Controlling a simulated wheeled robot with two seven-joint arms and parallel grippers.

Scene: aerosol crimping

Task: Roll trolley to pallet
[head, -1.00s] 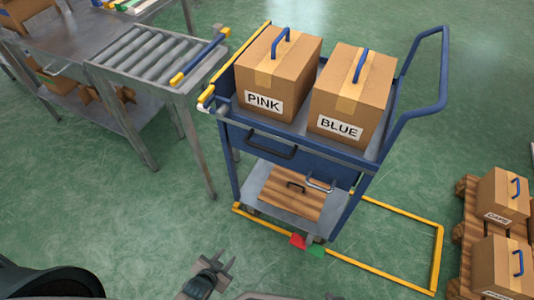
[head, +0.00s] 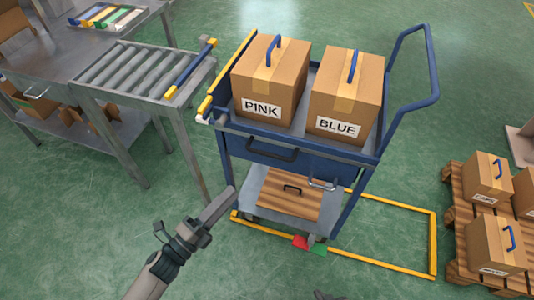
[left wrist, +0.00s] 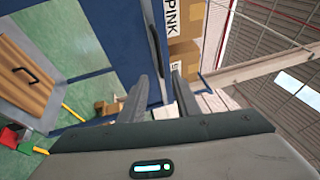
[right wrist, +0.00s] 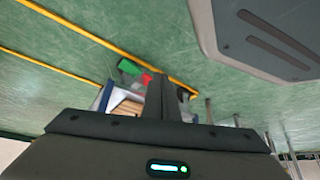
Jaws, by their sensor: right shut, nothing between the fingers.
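The blue trolley (head: 300,150) stands upright, with a PINK box (head: 272,85) and a BLUE box (head: 345,95) on top. Its tubular push handle (head: 432,70) is on the right. A dark handle (head: 272,148) is on the near side; it also shows in the left wrist view (left wrist: 155,50). My left gripper (head: 222,203) is open and empty, in front of the trolley's near left side. My right gripper (right wrist: 163,95) is shut and empty; the trolley's pedals show beyond it. The wooden pallet (head: 456,215) is at the right, bearing several boxes.
A roller conveyor (head: 140,70) stands close left of the trolley. Red (head: 300,242) and green (head: 319,250) pedals are at the trolley's base. A yellow floor outline (head: 434,245) runs under and right of it. Green floor is clear between trolley and pallet.

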